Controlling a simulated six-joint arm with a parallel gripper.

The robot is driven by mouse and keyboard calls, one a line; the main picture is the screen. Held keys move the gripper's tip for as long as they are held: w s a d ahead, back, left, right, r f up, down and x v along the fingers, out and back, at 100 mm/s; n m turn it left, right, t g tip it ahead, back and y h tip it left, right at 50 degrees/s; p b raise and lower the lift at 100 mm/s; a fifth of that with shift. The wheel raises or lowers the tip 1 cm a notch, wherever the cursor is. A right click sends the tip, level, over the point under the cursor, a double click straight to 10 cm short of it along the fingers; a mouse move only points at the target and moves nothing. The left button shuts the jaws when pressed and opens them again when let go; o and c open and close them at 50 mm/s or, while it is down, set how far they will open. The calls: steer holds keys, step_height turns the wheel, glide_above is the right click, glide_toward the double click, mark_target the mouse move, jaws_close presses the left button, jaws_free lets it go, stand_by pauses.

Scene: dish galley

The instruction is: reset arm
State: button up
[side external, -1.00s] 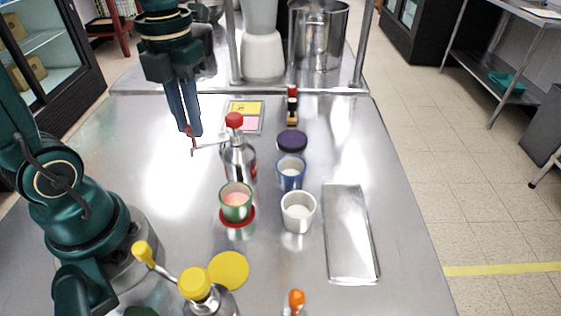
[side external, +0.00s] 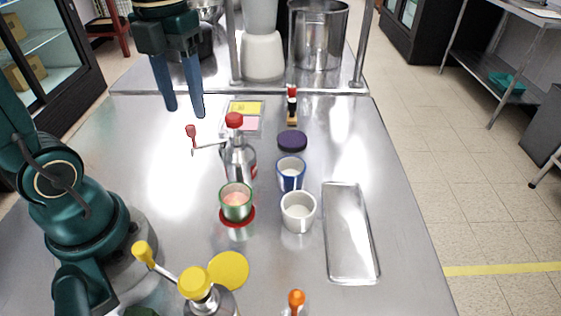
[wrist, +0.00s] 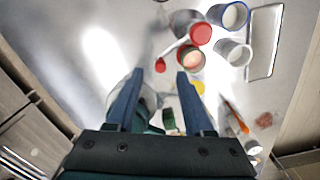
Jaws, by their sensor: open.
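My gripper (side external: 185,112) is open and empty. It hangs above the back left of the steel table (side external: 110,190), with its blue fingers apart and pointing down. In the side view it is up and to the left of the red-topped grinder (side external: 238,155), whose crank ends in a red knob (side external: 190,130). The fingers are clear of the knob. In the wrist view the open fingers (wrist: 157,75) show with the red knob (wrist: 160,65) between and just beyond their tips, lower down.
A green cup (side external: 236,203) stands on a red disc, beside a white cup (side external: 298,212) and a blue cup (side external: 291,174). A metal tray (side external: 350,235) lies at right. A yellow-topped grinder (side external: 196,284) is in front. The table's left middle is clear.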

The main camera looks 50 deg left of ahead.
steer(key=shift+r, duration=0.75)
steer(key=shift+d+r, duration=0.1)
steer(key=shift+d, duration=0.05)
steer(key=s+d+f+n+t, duration=0.2)
steer(key=n, duration=1.3)
steer(key=s+d+f+n+t, duration=0.1)
steer(key=d+n+t, duration=0.2)
steer(key=n, duration=1.3)
steer(key=shift+s+f+t, duration=0.3)
steer(key=shift+s+f, duration=0.05)
steer(key=shift+f, duration=0.05)
